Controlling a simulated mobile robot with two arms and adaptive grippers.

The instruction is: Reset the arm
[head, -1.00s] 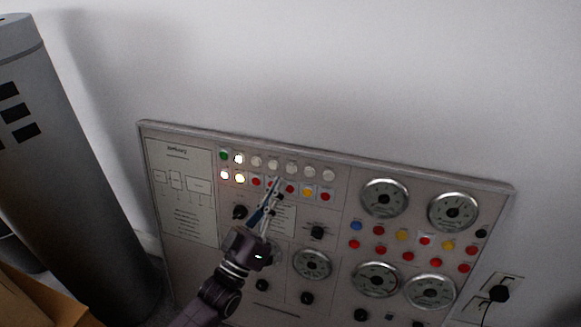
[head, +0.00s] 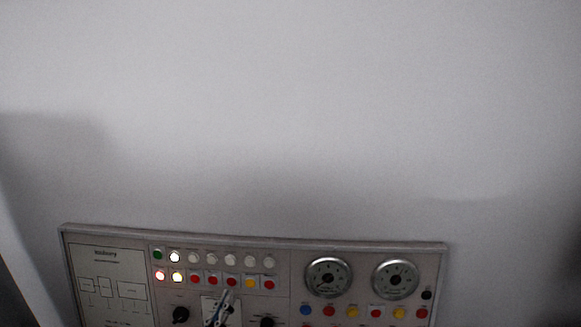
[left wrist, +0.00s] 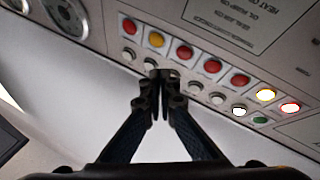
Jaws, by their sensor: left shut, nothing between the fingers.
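A control panel (head: 130,240) with rows of buttons, knobs and dials stands against the wall, low in the head view. My left gripper (head: 228,296) is in front of the panel at the bottom of the head view, below the row of red and yellow buttons. In the left wrist view my left gripper (left wrist: 160,76) is shut and empty, its fingertips together near the white buttons. I cannot tell whether the tips touch the panel. Lit lamps (left wrist: 265,95) glow at the panel's end in the left wrist view. My right gripper is not in view.
Two round dials (head: 328,277) sit on the panel's right half, with a black knob (head: 180,314) at lower left. The pale wall (head: 300,110) above the panel is bare. A dark edge shows at the far left.

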